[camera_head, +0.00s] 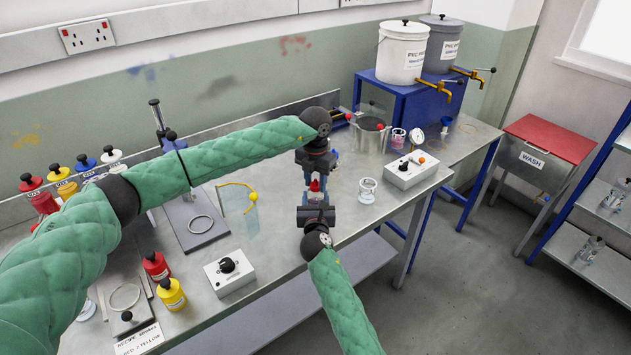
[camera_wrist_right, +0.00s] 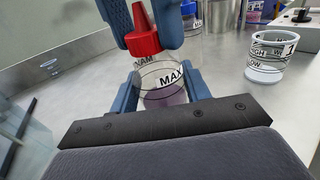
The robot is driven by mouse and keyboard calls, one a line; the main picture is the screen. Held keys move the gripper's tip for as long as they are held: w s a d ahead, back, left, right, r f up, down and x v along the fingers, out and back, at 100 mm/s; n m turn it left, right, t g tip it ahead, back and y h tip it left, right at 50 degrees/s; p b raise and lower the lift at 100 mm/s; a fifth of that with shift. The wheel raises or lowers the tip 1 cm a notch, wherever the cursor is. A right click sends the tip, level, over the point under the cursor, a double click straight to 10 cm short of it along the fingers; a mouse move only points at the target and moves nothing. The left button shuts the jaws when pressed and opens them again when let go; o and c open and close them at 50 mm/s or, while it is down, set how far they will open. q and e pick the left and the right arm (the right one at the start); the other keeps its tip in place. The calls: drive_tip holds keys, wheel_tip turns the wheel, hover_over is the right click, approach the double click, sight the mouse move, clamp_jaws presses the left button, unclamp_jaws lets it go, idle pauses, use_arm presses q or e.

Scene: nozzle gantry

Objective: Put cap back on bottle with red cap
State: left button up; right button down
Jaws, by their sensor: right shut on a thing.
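The red cap (camera_wrist_right: 143,38), with a pointed spout, is upright and leans slightly in the right wrist view. It also shows between the two grippers in the head view (camera_head: 314,186). My left gripper (camera_head: 316,172) reaches in from above, its blue fingers on either side of the cap. I cannot tell whether they press on it. My right gripper (camera_wrist_right: 160,95) is shut on a clear bottle (camera_wrist_right: 166,98) with a MAX label and purple liquid. The cap is just above the bottle's top; whether they touch is unclear. The bottle is mostly hidden in the head view.
A white-labelled cup (camera_head: 367,190) stands right of the grippers, near a control box (camera_head: 411,169) and a steel pot (camera_head: 369,135). Left are a stand plate (camera_head: 196,222), another box (camera_head: 229,272) and several capped bottles. Bench front by the right gripper is clear.

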use_arm(q)
drive_tip(key=o, duration=0.4)
drive_tip(key=shift+c, duration=0.2)
drive_tip(key=shift+r, duration=0.1)
wheel_tip(320, 180, up, 12)
idle(0.4)
use_arm(e)
drive_tip(key=c, duration=0.6)
unclamp_jaws()
